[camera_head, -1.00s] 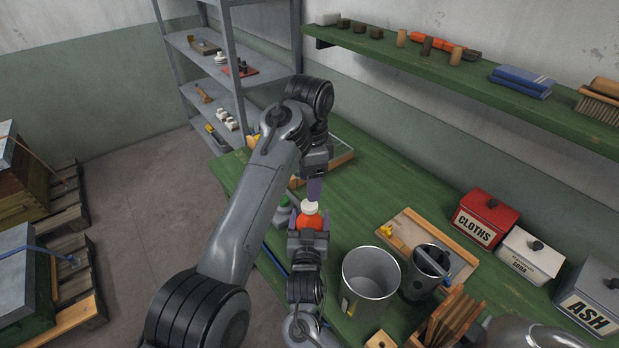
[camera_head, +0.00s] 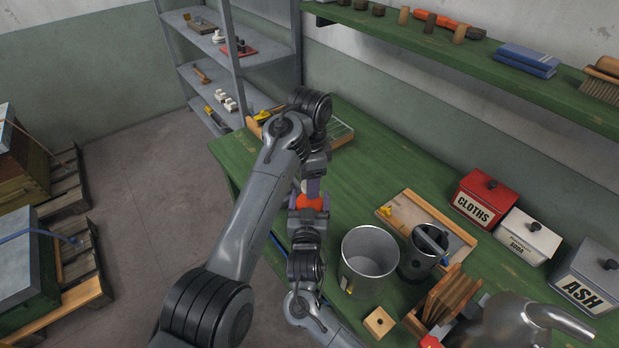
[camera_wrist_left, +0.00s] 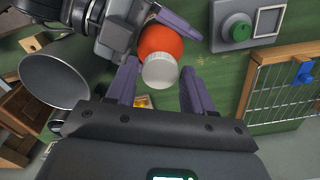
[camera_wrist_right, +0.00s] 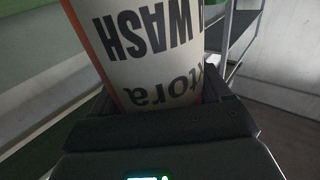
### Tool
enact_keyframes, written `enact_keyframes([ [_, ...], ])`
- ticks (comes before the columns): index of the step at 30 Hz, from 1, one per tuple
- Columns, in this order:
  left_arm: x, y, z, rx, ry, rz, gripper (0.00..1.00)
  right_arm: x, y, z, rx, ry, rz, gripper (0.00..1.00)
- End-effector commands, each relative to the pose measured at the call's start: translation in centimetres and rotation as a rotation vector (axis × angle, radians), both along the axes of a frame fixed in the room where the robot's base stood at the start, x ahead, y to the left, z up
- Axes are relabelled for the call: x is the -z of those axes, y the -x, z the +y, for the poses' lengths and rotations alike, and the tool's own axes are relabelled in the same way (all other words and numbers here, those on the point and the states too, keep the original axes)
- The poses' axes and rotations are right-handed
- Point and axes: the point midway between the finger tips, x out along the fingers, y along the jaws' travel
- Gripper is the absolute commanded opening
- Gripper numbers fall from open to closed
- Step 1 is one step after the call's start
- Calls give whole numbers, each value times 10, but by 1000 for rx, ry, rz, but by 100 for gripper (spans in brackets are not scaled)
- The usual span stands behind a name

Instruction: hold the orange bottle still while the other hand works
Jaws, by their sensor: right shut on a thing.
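The orange bottle (camera_head: 309,203) is above the green bench, with its white cap (camera_wrist_left: 160,72) toward my left gripper. My right gripper (camera_head: 308,216) is shut around the bottle's body. In the right wrist view the bottle's white label (camera_wrist_right: 150,45) with dark lettering fills the space between the jaws. My left gripper (camera_head: 312,188) is over the cap end. In the left wrist view its purple fingers (camera_wrist_left: 161,88) are apart, with the cap in the gap near their tips and space on both sides. The head view hides most of the cap.
A metal bucket (camera_head: 369,262), a smoker-like can (camera_head: 423,250) and a wooden tray (camera_head: 462,243) stand right of the grippers. Red CLOTHS (camera_head: 484,200), white soda (camera_head: 526,238) and ASH (camera_head: 590,278) boxes line the wall. The bench middle is clear.

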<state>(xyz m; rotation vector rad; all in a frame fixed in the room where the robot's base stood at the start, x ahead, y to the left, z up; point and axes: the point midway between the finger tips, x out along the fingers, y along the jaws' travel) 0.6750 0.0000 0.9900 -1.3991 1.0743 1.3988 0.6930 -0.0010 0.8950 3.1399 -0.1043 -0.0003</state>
Motion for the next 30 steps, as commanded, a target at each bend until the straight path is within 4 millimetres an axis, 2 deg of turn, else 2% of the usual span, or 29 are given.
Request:
enact_keyframes([
  [1,0,0,0,0,0,0,44,0,0,0,0,0,0,0],
  [8,0,0,0,0,0,0,8,0,0,0,0,0,0,0],
  [9,0,0,0,0,0,0,42,0,0,0,0,0,0,0],
  [14,0,0,0,0,0,0,66,0,0,0,0,0,0,0],
  [23,-1,0,0,0,0,0,66,0,0,0,0,0,0,0],
  [30,-19,0,0,0,-1,-2,66,0,0,0,0,0,0,0],
])
